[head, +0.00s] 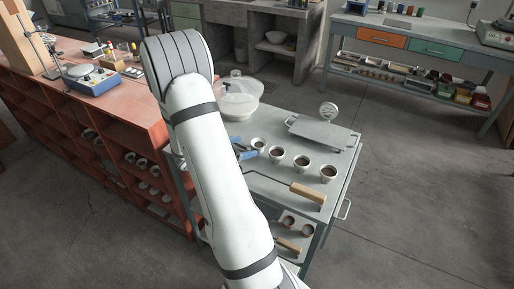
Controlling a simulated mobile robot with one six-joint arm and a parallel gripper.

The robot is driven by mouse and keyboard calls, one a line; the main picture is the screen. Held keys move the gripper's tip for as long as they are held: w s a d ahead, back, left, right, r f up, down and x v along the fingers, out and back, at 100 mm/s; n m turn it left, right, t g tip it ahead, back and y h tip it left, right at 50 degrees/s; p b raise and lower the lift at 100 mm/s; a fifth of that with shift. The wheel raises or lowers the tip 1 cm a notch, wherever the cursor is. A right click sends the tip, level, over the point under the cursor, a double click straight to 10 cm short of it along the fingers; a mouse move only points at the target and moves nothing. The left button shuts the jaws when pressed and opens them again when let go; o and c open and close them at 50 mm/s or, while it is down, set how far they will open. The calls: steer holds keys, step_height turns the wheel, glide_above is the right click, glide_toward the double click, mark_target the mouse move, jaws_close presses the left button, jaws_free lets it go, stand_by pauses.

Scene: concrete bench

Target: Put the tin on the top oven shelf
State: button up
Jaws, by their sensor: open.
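My gripper (242,148) shows only in part in the head view, as two blue finger pieces set apart beside my white arm. It is open, with nothing visible between the fingers, over the left side of the grey cart (335,190). The rest of it is hidden behind my arm. I cannot pick out a tin with certainty. Several small white cups with dark brown contents, one of them this cup (302,162), stand in a row on the cart to the gripper's right. No oven or oven shelf is recognisable.
A clear lidded vessel (238,98), a flat grey plate (322,131) by a round dial (328,110) and a wooden-handled tool (307,194) are on the cart. An orange-red shelf unit (120,120) stands left. A workbench (420,45) stands at the back right. Floor right of the cart is clear.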

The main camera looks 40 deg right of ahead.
mark_target(262, 143)
steer(key=p+x, duration=0.1)
steer(key=x, duration=0.6)
steer(key=shift+d+r, duration=0.1)
steer(key=shift+c, duration=0.3)
steer(key=c, duration=1)
step_height(262, 143, up, 10)
steer(key=shift+c, duration=0.2)
